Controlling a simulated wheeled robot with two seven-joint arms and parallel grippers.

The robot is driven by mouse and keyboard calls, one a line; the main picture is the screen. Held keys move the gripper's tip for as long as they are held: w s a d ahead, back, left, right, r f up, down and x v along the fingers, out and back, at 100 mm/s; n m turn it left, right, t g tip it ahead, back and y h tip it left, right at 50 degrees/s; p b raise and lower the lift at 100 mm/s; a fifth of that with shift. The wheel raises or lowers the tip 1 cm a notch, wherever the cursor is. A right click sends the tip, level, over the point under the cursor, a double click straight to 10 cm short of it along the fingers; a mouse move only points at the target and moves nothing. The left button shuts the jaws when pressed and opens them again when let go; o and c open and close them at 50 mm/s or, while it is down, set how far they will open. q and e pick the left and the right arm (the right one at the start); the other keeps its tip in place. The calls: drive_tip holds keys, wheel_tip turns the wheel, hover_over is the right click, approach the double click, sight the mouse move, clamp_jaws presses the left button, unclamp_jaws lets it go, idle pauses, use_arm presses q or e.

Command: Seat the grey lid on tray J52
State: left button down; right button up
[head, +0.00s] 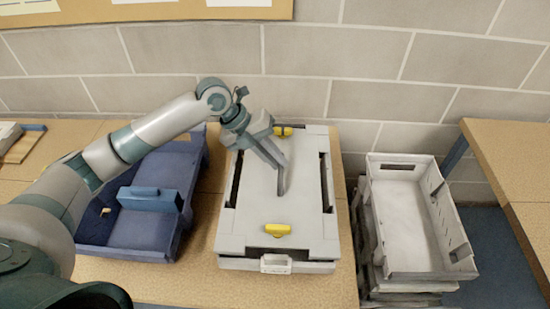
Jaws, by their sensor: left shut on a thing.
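The grey lid (255,200) lies flat over a light grey tray (310,266) on the table, with dark gaps along its left and right sides. It has a yellow latch (278,230) near the front and another yellow latch (283,131) at the back, partly behind my gripper. A small pale label on the tray's front is too small to read. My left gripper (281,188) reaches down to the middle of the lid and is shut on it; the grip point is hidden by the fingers. I cannot tell whether the lid is fully down. My right gripper is not in view.
A blue open bin (100,230) with a blue block-like part (150,199) stands left of the tray, partly under my left arm. A stack of pale open trays (398,225) stands to the right. Another table (515,160) is at far right. A block wall closes the back.

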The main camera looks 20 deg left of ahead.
use_arm(q)
drive_tip(key=shift+f, duration=0.45)
idle(0.6)
drive_tip(key=c, duration=2)
unclamp_jaws()
drive_tip(key=shift+c, duration=0.2)
drive_tip(key=shift+r, duration=0.1)
drive_tip(key=p+v, duration=0.5)
drive_tip(key=v, duration=0.6)
drive_tip(key=shift+s, duration=0.15)
